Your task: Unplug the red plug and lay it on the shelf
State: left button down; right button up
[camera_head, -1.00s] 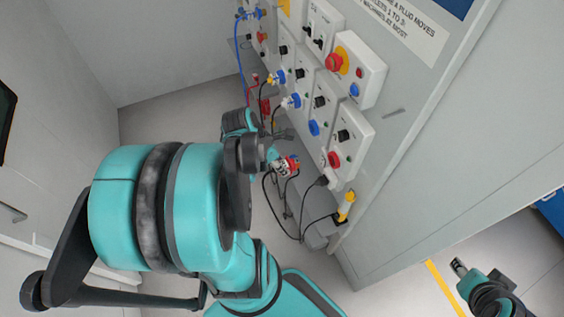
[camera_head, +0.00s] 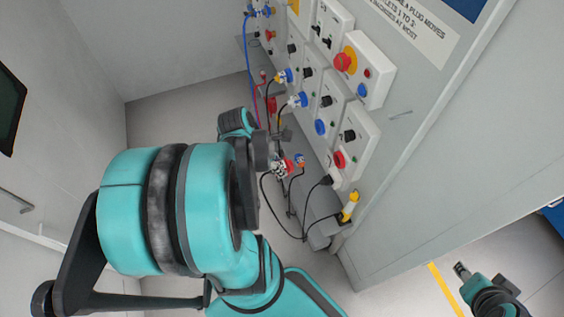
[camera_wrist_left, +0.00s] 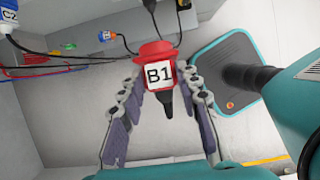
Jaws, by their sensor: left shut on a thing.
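The red plug (camera_wrist_left: 153,50) carries a white B1 label and hangs between the fingers of my left gripper (camera_wrist_left: 158,82) in the left wrist view. The fingers are shut on its sides. In the head view the red plug (camera_head: 289,166) shows only as a small patch beside my left gripper (camera_head: 279,165), clear of the panel sockets. The shelf (camera_head: 318,212) is the grey ledge along the panel's foot. My right gripper (camera_head: 461,269) is at the lower right, too small to tell its jaws.
The panel bears several sockets, a red mushroom button (camera_head: 343,62) and blue plugs (camera_head: 299,100). A yellow plug (camera_head: 349,208) stands near the ledge's near end. A blue and orange plug (camera_head: 300,159) is near my gripper. Cables loop below it. Open floor lies left of the panel.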

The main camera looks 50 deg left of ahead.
pick_arm(q)
jog(key=shift+s+a, duration=0.25)
jog(key=shift+s, duration=0.45)
jog(key=shift+s+a, duration=0.3)
jog(key=shift+s, duration=0.35)
jog(key=shift+s+a, duration=0.25)
jog(key=shift+s, duration=0.45)
